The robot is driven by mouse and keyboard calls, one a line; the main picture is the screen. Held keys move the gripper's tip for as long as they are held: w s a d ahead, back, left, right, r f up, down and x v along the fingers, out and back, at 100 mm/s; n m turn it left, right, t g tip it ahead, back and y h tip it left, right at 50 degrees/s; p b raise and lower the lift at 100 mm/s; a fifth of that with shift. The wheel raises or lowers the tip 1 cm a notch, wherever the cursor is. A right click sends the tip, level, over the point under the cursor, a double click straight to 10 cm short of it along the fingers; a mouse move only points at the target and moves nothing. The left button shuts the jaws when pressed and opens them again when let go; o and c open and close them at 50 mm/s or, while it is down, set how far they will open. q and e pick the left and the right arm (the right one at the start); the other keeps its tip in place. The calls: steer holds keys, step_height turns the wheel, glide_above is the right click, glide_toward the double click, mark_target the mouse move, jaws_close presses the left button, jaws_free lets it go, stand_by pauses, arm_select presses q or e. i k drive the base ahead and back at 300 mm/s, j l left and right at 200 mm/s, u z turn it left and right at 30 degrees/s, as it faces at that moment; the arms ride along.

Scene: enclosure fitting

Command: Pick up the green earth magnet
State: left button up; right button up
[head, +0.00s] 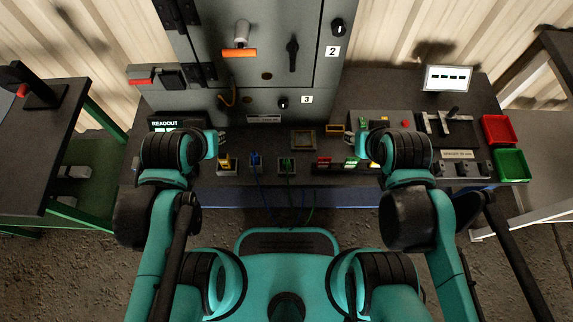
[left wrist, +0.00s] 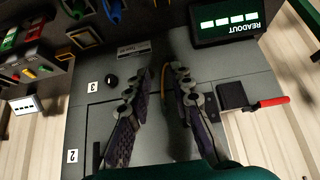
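A green block with a lead (head: 287,166), apparently the green earth magnet, sits near the bench's front edge, right of a blue one (head: 255,160) and a yellow one (head: 227,163). In the left wrist view a green looped part (left wrist: 74,9) shows at the top edge beside a blue one (left wrist: 112,11). My left gripper (head: 221,140) is above the bench left of these blocks; its fingers (left wrist: 170,70) are apart with nothing between them. My right gripper (head: 362,147) is right of the green block, mostly hidden by its wrist; its opening is unclear.
A grey cabinet (head: 265,60) stands behind the bench. A readout box (head: 177,123) is at left. A tray (head: 303,140) lies mid-bench. Leads hang over the front edge; coloured blocks crowd the right gripper.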

mark_target(284, 166)
steer(key=z, duration=1.6)
steer(key=k+j+z, duration=0.2)
steer(key=k, duration=0.2)
steer(key=k+j+z, duration=0.25)
steer(key=k, duration=0.2)
steer(key=k+z, duration=0.2)
steer(key=k, duration=0.2)
